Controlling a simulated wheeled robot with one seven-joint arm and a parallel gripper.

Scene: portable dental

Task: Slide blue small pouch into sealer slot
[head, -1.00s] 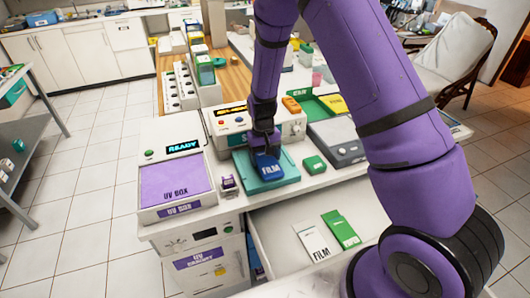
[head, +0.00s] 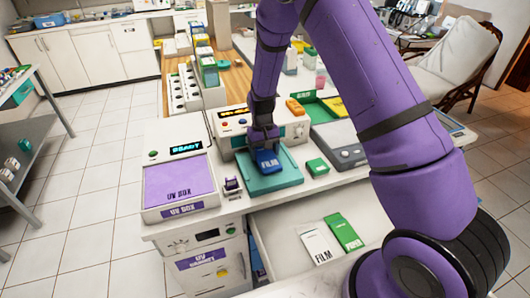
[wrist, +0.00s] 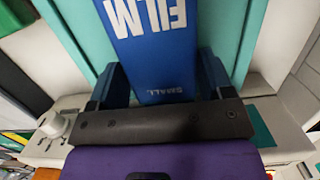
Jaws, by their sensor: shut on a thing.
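The blue small film pouch (head: 268,161) is over the teal tray (head: 275,183), in front of the white sealer (head: 228,139) with the amber display. My gripper (head: 264,146) is shut on the pouch from above. In the wrist view the pouch (wrist: 150,45), marked FILM SMALL, lies between the two dark blue fingers (wrist: 160,80), with teal on both sides of it. I cannot tell whether the pouch touches the tray. The sealer slot is not clearly seen; my gripper covers part of the sealer front.
The purple-lidded UV box (head: 178,182) stands left of the tray, with a small purple-and-white item (head: 232,185) between. A green block (head: 317,166) and a grey device (head: 340,145) are on the right. The open drawer (head: 285,228) below holds a white and a green pouch.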

